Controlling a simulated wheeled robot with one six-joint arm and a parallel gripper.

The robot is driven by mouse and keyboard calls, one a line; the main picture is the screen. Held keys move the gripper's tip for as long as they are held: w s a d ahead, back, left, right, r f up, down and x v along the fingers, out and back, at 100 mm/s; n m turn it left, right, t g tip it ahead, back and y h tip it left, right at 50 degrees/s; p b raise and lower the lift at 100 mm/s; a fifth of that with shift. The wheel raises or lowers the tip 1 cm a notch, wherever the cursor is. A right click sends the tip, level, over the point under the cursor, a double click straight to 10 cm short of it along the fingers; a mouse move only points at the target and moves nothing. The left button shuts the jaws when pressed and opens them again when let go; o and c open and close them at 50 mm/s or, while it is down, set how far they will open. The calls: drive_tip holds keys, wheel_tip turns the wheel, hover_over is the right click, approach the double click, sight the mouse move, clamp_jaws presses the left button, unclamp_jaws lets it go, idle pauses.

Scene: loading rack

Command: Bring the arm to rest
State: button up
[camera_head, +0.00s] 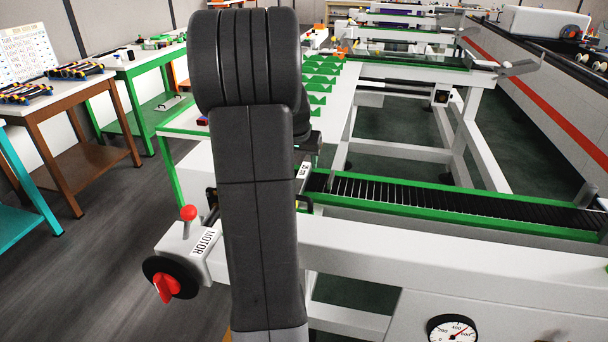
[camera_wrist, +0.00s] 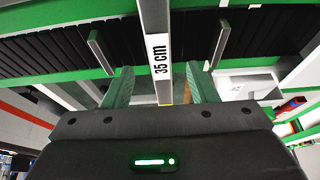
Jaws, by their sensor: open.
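My gripper (camera_wrist: 160,72) shows in the wrist view with its two green fingers apart. A white bar labelled "35 cm" (camera_wrist: 160,50) appears between the fingers in that picture. The fingers hold nothing that I can see, and I cannot tell how far the bar is from them. In the head view my dark arm stands upright across the middle and hides most of the gripper. The dark wrist part shows just right of the arm, above the near end of the conveyor (camera_head: 430,205).
A white machine frame (camera_head: 450,265) with a red knob (camera_head: 167,286), a red-topped lever (camera_head: 188,213) and a gauge (camera_head: 452,329) lies close in front. A green-edged white table (camera_head: 340,100) stands behind the arm.

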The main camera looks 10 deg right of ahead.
sight(304, 171)
drive_tip(key=v, duration=0.9)
drive_tip(key=shift+f, duration=0.1)
drive_tip(key=x, duration=1.3)
drive_tip(key=shift+w+f+p, duration=0.2)
drive_tip(key=shift+f+p, duration=0.1)
drive_tip(key=shift+p, duration=0.05)
drive_tip(key=shift+r, duration=0.1)
